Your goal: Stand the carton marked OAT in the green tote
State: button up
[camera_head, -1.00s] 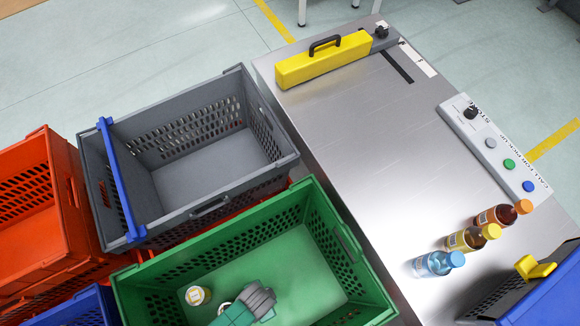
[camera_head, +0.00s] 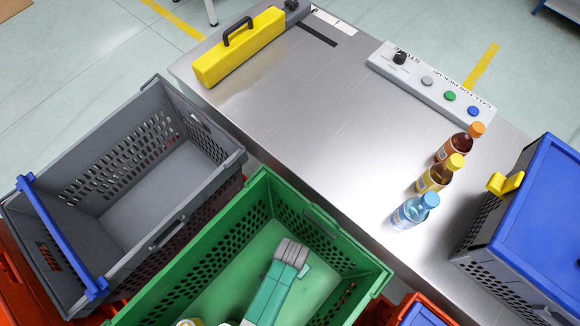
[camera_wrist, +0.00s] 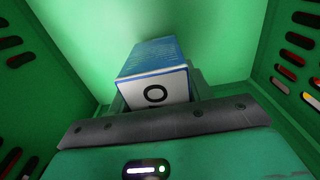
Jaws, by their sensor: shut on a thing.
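The carton (camera_wrist: 154,72) is blue and white, and its white near face shows a black letter O; the rest of any marking is hidden. It is between the fingers of my gripper (camera_wrist: 157,88), which is shut on it. In the wrist view the carton is inside the green tote, with green walls on both sides; I cannot tell whether it touches the floor. In the head view my gripper (camera_head: 290,252) is down inside the green tote (camera_head: 205,238), and its fingertips and the carton are hidden there.
A round-topped pale thing (camera_head: 190,322) shows at the bottom edge. A grey tote (camera_head: 200,215) with a blue bar adjoins the green tote. The steel table (camera_head: 300,120) holds a yellow case (camera_head: 238,50), a button panel (camera_head: 435,85) and several bottles. A blue-lidded tote (camera_head: 540,210) is at right.

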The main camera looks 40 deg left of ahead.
notch_tip(320, 180, down, 2)
jog(key=shift+f+b, duration=0.25)
jog(key=shift+b, duration=0.2)
jog(key=shift+s, duration=0.15)
jog(key=shift+f, duration=0.1)
jog(key=o, duration=1.2)
jog(key=shift+c, duration=0.2)
notch_tip(320, 180, up, 12)
jog(key=p, duration=0.6)
